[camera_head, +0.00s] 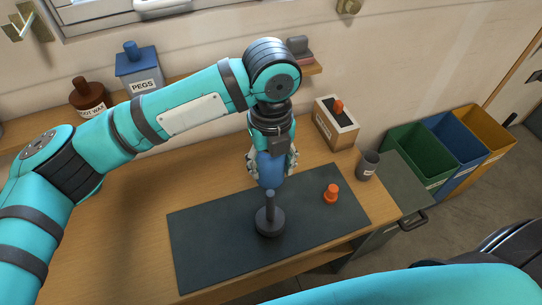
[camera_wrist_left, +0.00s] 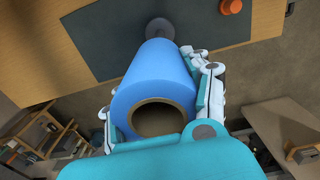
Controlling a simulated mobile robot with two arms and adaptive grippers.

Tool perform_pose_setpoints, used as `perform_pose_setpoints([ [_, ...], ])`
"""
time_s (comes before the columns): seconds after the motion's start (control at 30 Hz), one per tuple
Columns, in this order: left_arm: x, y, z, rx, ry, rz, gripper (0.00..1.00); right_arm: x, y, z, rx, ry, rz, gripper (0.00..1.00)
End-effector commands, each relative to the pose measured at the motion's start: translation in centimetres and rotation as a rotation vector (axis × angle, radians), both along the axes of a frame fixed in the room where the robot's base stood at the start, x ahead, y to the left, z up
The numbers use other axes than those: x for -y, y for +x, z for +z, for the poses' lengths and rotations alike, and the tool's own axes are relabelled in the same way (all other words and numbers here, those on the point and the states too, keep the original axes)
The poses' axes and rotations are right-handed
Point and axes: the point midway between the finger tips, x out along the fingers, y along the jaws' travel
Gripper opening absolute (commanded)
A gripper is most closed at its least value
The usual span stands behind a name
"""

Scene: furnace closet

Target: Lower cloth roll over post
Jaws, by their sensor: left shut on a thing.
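My left gripper (camera_head: 272,162) is shut on a blue cloth roll (camera_head: 270,171), which hangs below it. The left wrist view shows the roll (camera_wrist_left: 158,85) between the fingers (camera_wrist_left: 160,105), with its brown hollow core facing the camera. A dark post (camera_head: 270,212) on a round base stands upright on the dark mat (camera_head: 210,235). In the head view the roll's lower end is just above or behind the post's top; I cannot tell whether they touch. In the left wrist view the roll hides most of the post, and its round base (camera_wrist_left: 160,28) shows beyond the roll. My right gripper is not in view.
An orange peg (camera_head: 331,194) stands on the mat right of the post. A grey cup (camera_head: 367,165) and a box (camera_head: 336,122) stand toward the table's right side. Green, blue and yellow bins (camera_head: 425,155) stand beyond. A back shelf holds a pegs box (camera_head: 138,70) and a brown jar (camera_head: 89,97).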

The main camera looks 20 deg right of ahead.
Motion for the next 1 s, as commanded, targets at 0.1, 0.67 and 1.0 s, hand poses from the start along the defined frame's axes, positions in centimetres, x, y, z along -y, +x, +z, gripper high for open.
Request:
perform_pose_setpoints([
  [0.1, 0.0, 0.0, -1.5, -0.002, -0.001, 0.001, 0.15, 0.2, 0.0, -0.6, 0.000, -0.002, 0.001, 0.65],
  [0.67, 0.0, 0.0, -5.3, 0.000, -0.001, 0.001, 0.15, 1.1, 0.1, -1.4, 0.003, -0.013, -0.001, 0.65],
  [1.0, 0.0, 0.0, -5.4, 0.000, -0.001, 0.001, 0.15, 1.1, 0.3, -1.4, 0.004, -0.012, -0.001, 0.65],
])
